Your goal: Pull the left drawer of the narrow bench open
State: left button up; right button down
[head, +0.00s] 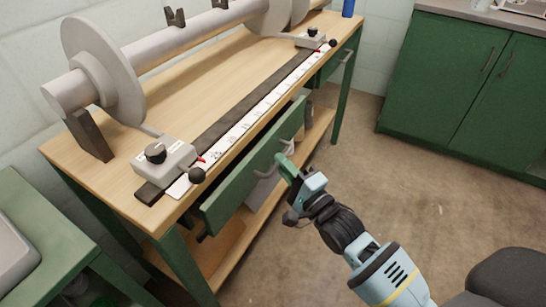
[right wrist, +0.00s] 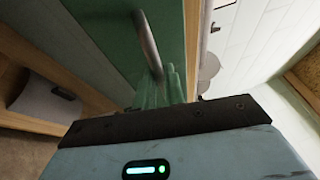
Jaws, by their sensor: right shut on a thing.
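The narrow bench (head: 150,107) has a wooden top and green drawers under its front edge. Its left drawer (head: 228,195) has a green front that stands out from the bench, partly open. The drawer's grey bar handle (head: 265,174) also shows in the right wrist view (right wrist: 147,45). My right gripper (head: 283,163) is at this handle, shut on it; its green fingers (right wrist: 175,86) meet the bar in the right wrist view. The fingers hide part of the handle. My left gripper is not in view.
A roller with round flanges (head: 95,65) and a white ruler strip (head: 240,127) lie along the bench top. The right drawer's handle (head: 347,57) sticks out further along. Green cabinets (head: 470,90) stand at the back right. The floor (head: 370,165) between is clear.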

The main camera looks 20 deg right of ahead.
jog(key=s+d+p, duration=0.5)
jog(key=s+d, duration=0.4)
jog(key=s, duration=0.3)
jog(key=shift+s+d, duration=0.2)
jog(key=shift+d, duration=0.2)
jog(key=c, duration=1.5)
grip_release()
jog(key=v, duration=0.7)
jog(key=shift+s, duration=0.4)
jog(key=shift+d, duration=0.1)
